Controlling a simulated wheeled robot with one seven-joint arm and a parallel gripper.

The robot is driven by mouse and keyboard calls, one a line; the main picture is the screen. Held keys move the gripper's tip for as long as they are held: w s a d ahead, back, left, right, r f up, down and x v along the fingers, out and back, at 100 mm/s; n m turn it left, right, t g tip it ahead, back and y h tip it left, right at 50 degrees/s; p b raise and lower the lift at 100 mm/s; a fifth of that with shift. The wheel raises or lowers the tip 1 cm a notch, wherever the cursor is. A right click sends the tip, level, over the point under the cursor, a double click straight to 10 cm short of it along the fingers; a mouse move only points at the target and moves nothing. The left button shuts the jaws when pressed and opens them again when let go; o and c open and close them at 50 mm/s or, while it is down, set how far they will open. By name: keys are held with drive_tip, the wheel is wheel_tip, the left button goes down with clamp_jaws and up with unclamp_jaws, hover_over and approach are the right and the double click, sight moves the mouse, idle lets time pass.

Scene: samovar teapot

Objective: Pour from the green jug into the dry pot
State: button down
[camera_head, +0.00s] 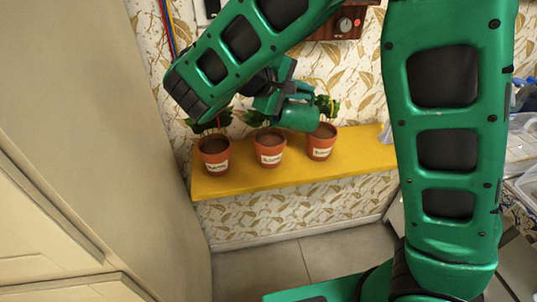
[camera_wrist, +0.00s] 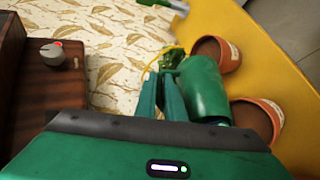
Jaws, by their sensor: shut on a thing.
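The green jug (camera_head: 300,117) is held tilted, close above the yellow shelf, by the middle and right pots. It also shows in the wrist view (camera_wrist: 205,88). My gripper (camera_head: 275,98) is shut on the jug at its side; its fingers show in the wrist view (camera_wrist: 161,92). No stream of water is visible. Three labelled terracotta pots stand upright: a left pot (camera_head: 215,162), a middle pot (camera_head: 269,158) and a right pot (camera_head: 320,150). All hold brown soil; I cannot tell which is dry. The jug partly hides the right pot's plant.
The pots stand on a yellow shelf (camera_head: 245,182) against a patterned wall. A wooden box with a knob and red light (camera_head: 345,24) is on the wall above. A tall beige cabinet (camera_head: 110,130) stands left. Clear containers (camera_head: 522,122) lie at right.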

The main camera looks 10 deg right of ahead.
sight(314, 110)
drive_tip(key=shift+d, duration=0.2)
idle(0.3)
drive_tip(key=shift+s+d+f+y, duration=0.15)
drive_tip(key=shift+d+f+y, duration=0.15)
drive_tip(key=shift+d+y, duration=0.35)
drive_tip(key=shift+d+f+m+g+y, duration=0.3)
drive_tip(key=shift+d+m+g+y, duration=0.15)
drive_tip(key=shift+y, duration=0.3)
drive_tip(key=shift+d+f+m+y+b, duration=0.2)
drive_tip(key=shift+d+y+b, duration=0.4)
drive_tip(key=shift+y, duration=0.4)
drive_tip(key=shift+a+r, duration=0.1)
